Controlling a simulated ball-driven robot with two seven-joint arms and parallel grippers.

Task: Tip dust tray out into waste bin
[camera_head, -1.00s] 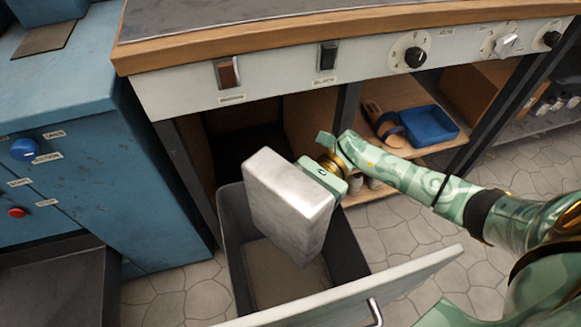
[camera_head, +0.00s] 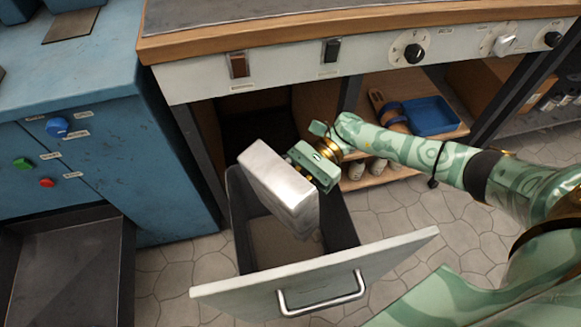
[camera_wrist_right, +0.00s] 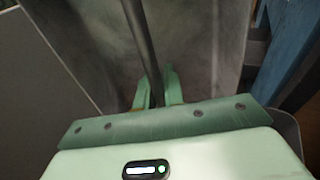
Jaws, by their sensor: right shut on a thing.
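The dust tray (camera_head: 283,187) is a shiny grey metal box. It is held tipped steeply on edge over the waste bin, with its lower end at or below the rim. My right gripper (camera_head: 302,160) is shut on its handle; in the wrist view my gripper (camera_wrist_right: 158,88) has its fingers on either side of a dark bar, with the grey tray (camera_wrist_right: 205,50) behind. The waste bin (camera_head: 340,222) is a dark open box in the pulled-out drawer, with a greyish-brown bottom. I cannot see inside the tray or whether dust is falling. My left gripper is not in view.
The white drawer front (camera_head: 225,290) with its metal handle (camera_head: 320,303) stands open in front of the bin. A workbench (camera_head: 200,85) overhangs behind. A blue machine (camera_head: 150,170) stands at the left. A shelf at the right holds a blue tray (camera_head: 430,115) and footwear.

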